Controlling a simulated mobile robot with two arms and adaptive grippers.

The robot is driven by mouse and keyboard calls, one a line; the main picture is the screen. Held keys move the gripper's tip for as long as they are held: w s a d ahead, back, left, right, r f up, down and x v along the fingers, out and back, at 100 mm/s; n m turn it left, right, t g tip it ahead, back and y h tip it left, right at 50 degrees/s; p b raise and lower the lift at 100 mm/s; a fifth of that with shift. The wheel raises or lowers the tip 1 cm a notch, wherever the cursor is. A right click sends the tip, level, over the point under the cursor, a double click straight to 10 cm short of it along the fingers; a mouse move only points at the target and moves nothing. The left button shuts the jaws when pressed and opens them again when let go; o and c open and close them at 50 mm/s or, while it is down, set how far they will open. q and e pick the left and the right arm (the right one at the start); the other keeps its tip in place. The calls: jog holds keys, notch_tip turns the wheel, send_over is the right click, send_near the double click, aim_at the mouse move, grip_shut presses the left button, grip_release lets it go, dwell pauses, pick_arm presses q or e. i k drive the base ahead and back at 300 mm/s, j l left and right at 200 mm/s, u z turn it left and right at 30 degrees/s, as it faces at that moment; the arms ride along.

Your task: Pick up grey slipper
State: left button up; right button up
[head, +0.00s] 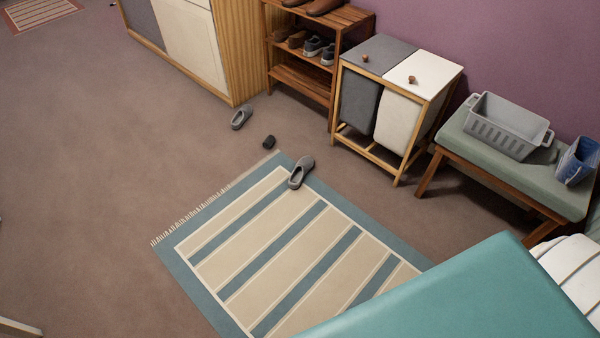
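One grey slipper (301,173) lies on the far corner of the striped rug (213,262). A second grey slipper (241,117) lies on the bare floor farther back and to the left, near the wooden cabinet. Both look empty and apart from each other. Neither of my grippers is in the head view.
A small dark object (268,142) lies between the slippers. A wooden shoe rack (300,79), a two-bin hamper (397,108) and a green bench (482,150) with a grey basket (508,125) line the wall. A teal surface (470,300) fills the lower right. Floor at left is clear.

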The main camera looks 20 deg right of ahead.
aim_at(305, 164)
jog(key=i+z, duration=0.15)
jog(key=z, duration=0.35)
jog(key=i+z, duration=0.15)
jog(key=z, duration=0.35)
